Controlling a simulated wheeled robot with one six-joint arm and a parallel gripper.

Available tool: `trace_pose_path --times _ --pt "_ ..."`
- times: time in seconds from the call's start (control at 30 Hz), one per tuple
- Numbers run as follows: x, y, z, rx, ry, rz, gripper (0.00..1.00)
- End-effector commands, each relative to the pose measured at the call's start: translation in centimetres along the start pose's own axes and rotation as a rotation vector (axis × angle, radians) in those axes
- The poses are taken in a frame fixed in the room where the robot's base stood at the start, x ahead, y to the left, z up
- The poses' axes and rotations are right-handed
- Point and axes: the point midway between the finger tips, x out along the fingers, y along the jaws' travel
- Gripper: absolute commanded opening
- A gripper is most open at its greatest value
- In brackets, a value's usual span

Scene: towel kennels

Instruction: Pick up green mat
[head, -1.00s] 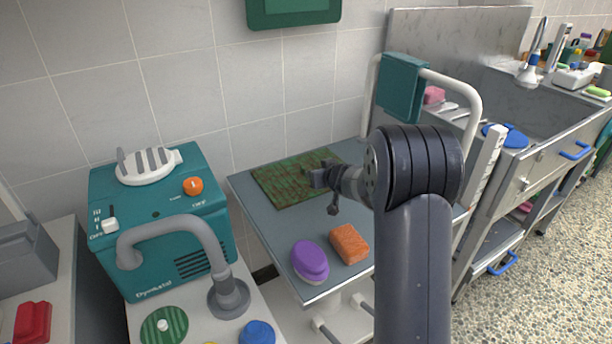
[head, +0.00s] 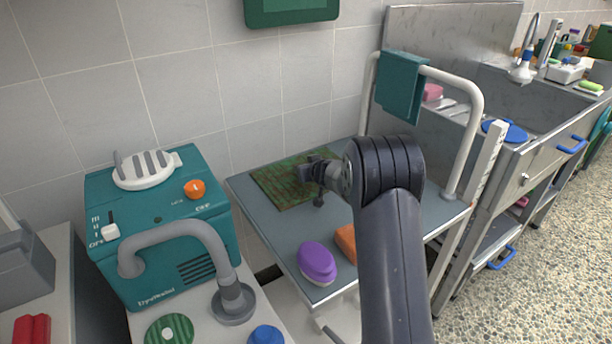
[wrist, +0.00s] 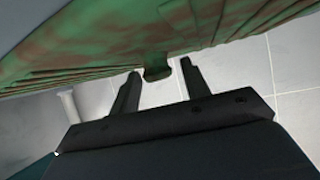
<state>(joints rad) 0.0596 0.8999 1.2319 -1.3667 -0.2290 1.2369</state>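The green mat (head: 277,186), mottled with brown, lies flat on the grey top of a cart (head: 262,220). In the head view my gripper (head: 305,173) is at the mat's right part, low over it; my arm hides some of that side. In the wrist view the mat (wrist: 110,40) fills the top, with wavy folds and a small flap near the fingertips. My gripper (wrist: 160,74) has its two fingers apart there, with floor or wall tiles visible between them. I cannot tell whether a finger touches the mat.
A purple brush (head: 317,260) and an orange sponge (head: 346,241), partly behind my arm, sit at the cart's front. A teal machine (head: 165,225) stands left. A teal towel (head: 400,85) hangs on the cart's white rail. A steel sink unit (head: 520,150) is at the right.

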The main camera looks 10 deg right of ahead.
Motion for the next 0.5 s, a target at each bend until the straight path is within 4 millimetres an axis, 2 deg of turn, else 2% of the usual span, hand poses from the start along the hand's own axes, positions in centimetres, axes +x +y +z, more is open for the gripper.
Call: trace_pose_path --times 0.07,0.5 --pt "-0.01 0.01 0.0 0.0 0.0 0.0 0.37" --pt "-0.03 0.01 0.01 0.0 0.0 0.0 0.01"
